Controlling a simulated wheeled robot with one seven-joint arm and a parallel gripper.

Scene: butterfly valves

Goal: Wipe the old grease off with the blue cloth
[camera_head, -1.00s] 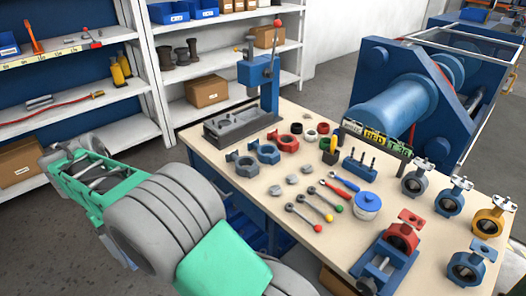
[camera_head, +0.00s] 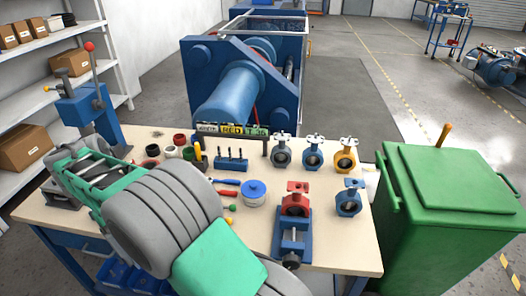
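No blue cloth can be made out in this view, and no grease can be told at this size. A red butterfly valve (camera_head: 295,203) sits on a blue vise (camera_head: 292,238) at the front of the workbench (camera_head: 335,230). A white tub with a blue lid (camera_head: 254,192) stands to its left. Grey, blue and yellow valves (camera_head: 346,156) stand in a row behind, and another blue valve (camera_head: 348,200) is at the right. My green and grey arm crosses the left foreground and hides part of the bench. My gripper's fingers do not show.
A green lidded bin (camera_head: 452,190) stands against the bench's right side. A large blue machine (camera_head: 235,85) is behind the bench. A blue press (camera_head: 88,105) is at the left, by shelves with cardboard boxes (camera_head: 24,146). Open floor lies at the right rear.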

